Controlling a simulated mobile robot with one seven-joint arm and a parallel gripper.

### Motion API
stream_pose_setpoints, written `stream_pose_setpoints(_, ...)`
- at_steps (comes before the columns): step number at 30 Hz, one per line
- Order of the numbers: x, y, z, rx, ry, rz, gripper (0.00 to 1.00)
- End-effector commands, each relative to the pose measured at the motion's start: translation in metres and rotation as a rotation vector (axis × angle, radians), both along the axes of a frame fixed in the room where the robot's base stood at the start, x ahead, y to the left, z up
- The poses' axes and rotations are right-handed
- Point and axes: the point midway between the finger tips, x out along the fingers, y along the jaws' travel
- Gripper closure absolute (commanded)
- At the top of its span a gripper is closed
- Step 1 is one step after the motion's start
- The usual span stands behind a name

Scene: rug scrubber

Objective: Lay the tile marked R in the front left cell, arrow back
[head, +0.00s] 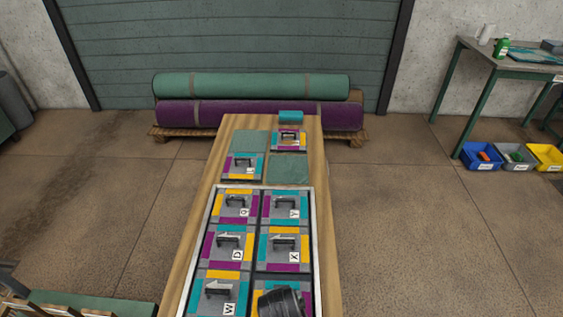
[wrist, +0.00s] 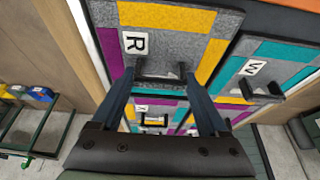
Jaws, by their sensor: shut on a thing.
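The R tile (wrist: 203,55) is grey with yellow, purple and other coloured edge bars and an R label. It shows large in the wrist view. My gripper (wrist: 165,85) is shut on its dark handle (wrist: 163,70). The arrow is not clear behind the handle, and I cannot tell how high the tile is. The white-edged tray (head: 318,230) holds two columns of tiles. The W tile (head: 230,276) lies in the nearest visible left cell; it also shows in the wrist view (wrist: 285,50).
The D tile (head: 218,257) and Q tile (head: 229,211) lie behind W. The X tile (head: 284,262) and Y tile (head: 279,211) fill the right column. Beyond the tray are two tiles, green mats (head: 289,168) and a teal block (head: 291,116).

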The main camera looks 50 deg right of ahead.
Motion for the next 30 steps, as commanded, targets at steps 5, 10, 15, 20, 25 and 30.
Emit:
stream_pose_setpoints(5, 0.0, 0.0, -0.003, -0.001, -0.001, 0.0, 1.0)
stream_pose_setpoints(10, 0.0, 0.0, -0.005, -0.001, -0.001, 0.0, 1.0)
stream_pose_setpoints(15, 0.0, 0.0, -0.006, 0.0, 0.0, 0.001, 0.05)
stream_pose_setpoints(20, 0.0, 0.0, -0.006, 0.0, 0.0, 0.001, 0.0)
stream_pose_setpoints(25, 0.0, 0.0, -0.002, -0.001, 0.0, 0.001, 0.0)
stream_pose_setpoints(30, -0.004, 0.006, 0.015, -0.002, -0.002, 0.002, 0.0)
